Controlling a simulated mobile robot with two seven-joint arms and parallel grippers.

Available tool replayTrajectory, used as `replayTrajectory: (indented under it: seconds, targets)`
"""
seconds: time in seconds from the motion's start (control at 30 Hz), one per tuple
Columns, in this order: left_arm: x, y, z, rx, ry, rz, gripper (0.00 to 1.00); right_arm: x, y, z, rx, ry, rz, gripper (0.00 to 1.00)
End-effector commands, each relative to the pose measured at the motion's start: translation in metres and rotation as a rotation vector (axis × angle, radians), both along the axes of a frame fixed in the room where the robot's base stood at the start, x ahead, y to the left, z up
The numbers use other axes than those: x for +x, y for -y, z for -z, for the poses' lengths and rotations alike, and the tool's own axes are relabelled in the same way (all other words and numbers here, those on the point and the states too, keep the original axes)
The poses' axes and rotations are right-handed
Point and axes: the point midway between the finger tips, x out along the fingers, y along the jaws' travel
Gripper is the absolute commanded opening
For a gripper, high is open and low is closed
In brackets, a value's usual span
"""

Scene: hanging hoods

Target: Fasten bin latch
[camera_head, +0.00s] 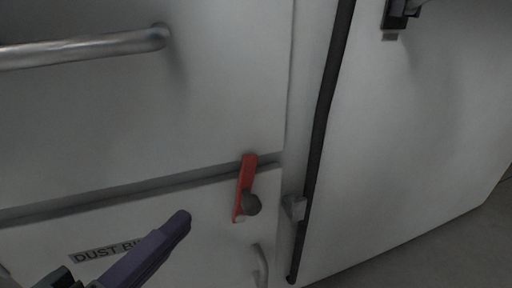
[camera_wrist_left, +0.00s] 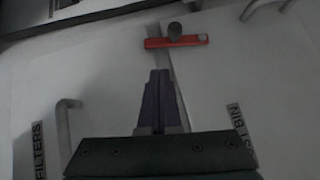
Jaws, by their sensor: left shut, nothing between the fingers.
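The red bin latch (camera_head: 244,188) is a flat bar on the white cabinet front, with a dark round knob (camera_head: 251,204) beside its lower half. In the head view it stands nearly upright, leaning slightly right at the top. Its upper end overlaps the seam above the dust bin panel (camera_head: 215,255). In the left wrist view the latch (camera_wrist_left: 185,41) lies crosswise, beyond the fingertips. My left gripper (camera_head: 180,219), with purple fingers, is shut and empty, lower left of the latch and apart from it. It also shows in the left wrist view (camera_wrist_left: 160,75). My right gripper is out of view.
A metal bar handle (camera_head: 85,48) sticks out from the upper panel. A small curved handle (camera_head: 260,265) is below the latch. A dark vertical rod (camera_head: 318,140) and a grey bracket (camera_head: 295,207) stand to its right. A black fitting (camera_head: 397,15) is at upper right.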

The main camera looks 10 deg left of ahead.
Motion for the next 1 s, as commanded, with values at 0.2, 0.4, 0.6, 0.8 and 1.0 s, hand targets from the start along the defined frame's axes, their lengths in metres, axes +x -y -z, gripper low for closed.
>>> replayTrajectory:
  seconds: [0.2,0.4,0.6,0.8,1.0]
  targets:
    - [0.031,0.005,0.007,-0.003,0.005,-0.004,0.00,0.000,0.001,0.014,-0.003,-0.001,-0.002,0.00]
    - [0.066,0.012,0.011,-0.003,0.004,-0.004,0.00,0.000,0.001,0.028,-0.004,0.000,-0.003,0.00]
    - [0.089,0.016,0.014,-0.001,0.001,-0.002,0.00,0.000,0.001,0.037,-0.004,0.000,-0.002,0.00]
    - [0.095,0.017,0.013,0.000,-0.001,-0.001,0.00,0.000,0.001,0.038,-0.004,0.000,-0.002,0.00]
    - [0.095,0.017,0.013,0.000,-0.001,-0.001,0.00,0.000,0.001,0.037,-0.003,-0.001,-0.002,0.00]
